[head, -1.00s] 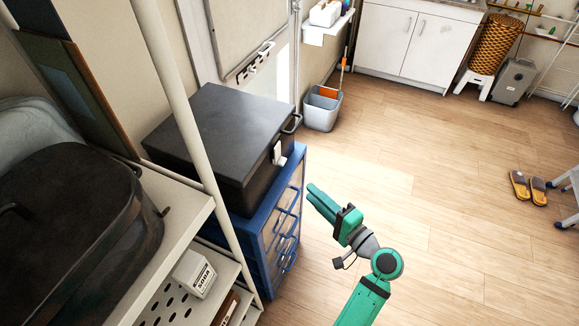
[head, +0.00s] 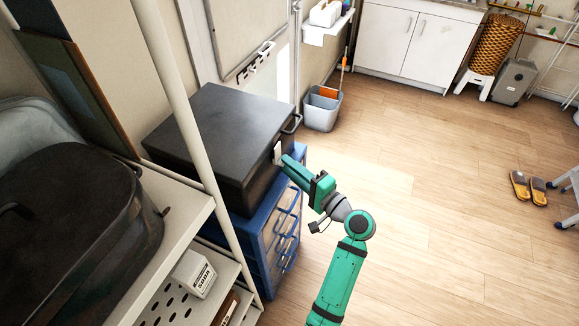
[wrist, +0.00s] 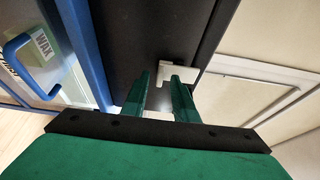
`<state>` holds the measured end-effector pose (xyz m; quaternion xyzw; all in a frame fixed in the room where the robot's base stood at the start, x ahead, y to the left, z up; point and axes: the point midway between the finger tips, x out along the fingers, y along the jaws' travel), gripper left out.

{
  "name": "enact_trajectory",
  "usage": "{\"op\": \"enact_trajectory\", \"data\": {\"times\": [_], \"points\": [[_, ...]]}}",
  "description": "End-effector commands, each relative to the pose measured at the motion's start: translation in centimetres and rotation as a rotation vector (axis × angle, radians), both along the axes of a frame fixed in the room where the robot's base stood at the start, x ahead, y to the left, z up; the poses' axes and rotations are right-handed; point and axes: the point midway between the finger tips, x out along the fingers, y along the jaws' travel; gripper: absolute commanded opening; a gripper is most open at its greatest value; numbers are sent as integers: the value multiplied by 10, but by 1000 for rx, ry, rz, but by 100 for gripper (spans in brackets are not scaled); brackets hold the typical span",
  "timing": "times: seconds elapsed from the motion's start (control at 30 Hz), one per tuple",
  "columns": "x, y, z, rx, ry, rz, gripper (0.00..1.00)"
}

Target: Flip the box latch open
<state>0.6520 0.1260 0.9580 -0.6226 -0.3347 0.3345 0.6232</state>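The black box (head: 225,130) stands shut, with its lid down, on a blue drawer cabinet (head: 262,235). Its small white latch (head: 278,152) is on the front face, and it also shows in the wrist view (wrist: 190,70). My green gripper (head: 287,163) is right at the latch in the head view. In the wrist view my gripper (wrist: 161,80) has its two fingers apart, with part of the white latch at the gap between the tips. The right fingertip overlaps the latch in the picture; I cannot tell whether it touches.
A white shelf rack (head: 185,215) stands close on the left and holds a dark roasting pan (head: 75,215). The cabinet's drawer handles (wrist: 30,65) stick out below the box. A grey bucket (head: 322,108) is behind.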

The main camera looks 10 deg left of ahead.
Motion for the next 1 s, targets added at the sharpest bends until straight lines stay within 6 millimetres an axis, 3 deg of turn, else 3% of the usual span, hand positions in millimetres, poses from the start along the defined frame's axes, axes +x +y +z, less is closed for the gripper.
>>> {"op": "enact_trajectory", "data": {"times": [0.37, 0.47, 0.5, 1.0], "points": [[3, 4, 0, -1, 0, 0, 27], [3, 4, 0, -1, -1, 0, 3], [3, 4, 0, -1, -1, 0, 0], [3, 4, 0, -1, 1, -1, 0]]}}
